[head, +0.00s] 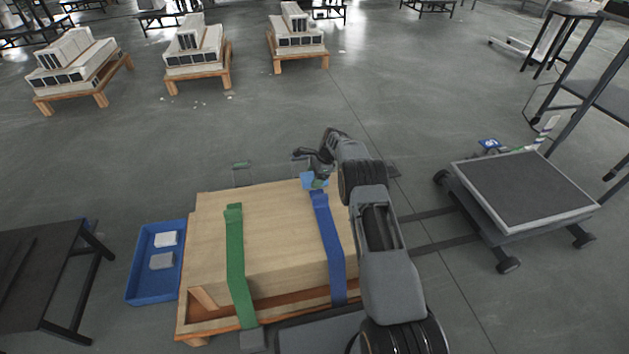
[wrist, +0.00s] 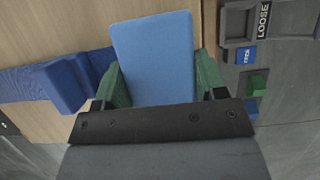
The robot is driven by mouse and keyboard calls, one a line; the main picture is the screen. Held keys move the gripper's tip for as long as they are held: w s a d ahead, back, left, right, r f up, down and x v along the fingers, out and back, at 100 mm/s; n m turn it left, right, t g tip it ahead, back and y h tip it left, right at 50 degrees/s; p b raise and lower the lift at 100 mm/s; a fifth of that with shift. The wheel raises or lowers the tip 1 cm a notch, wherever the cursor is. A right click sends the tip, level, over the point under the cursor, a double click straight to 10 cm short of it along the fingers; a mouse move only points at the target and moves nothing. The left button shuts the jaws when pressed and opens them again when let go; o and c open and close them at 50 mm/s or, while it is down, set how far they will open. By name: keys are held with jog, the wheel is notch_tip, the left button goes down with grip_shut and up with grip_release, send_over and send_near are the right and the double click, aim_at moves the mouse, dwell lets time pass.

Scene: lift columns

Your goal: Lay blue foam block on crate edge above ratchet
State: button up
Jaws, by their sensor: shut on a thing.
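A light-blue foam block (wrist: 153,55) is held between the green-padded fingers of my gripper (wrist: 155,85) in the wrist view. In the head view my gripper (head: 318,178) is at the far edge of the wooden crate (head: 280,235), and the block (head: 308,181) shows just beyond the top of the blue strap (head: 328,235). The wrist view shows the block over or close to the wooden surface (wrist: 70,30), with the dark-blue strap (wrist: 30,82) to its left. Whether the block touches the crate is unclear. I cannot clearly identify the ratchet.
A green strap (head: 235,260) crosses the crate. A blue tray (head: 137,285) with two pale pads stands left of it. A grey holder marked LOOSE (wrist: 235,20) lies beside the wood. A low cart (head: 520,185) stands right, a dark table (head: 40,265) left.

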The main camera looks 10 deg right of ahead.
jog(key=shift+f, duration=0.3)
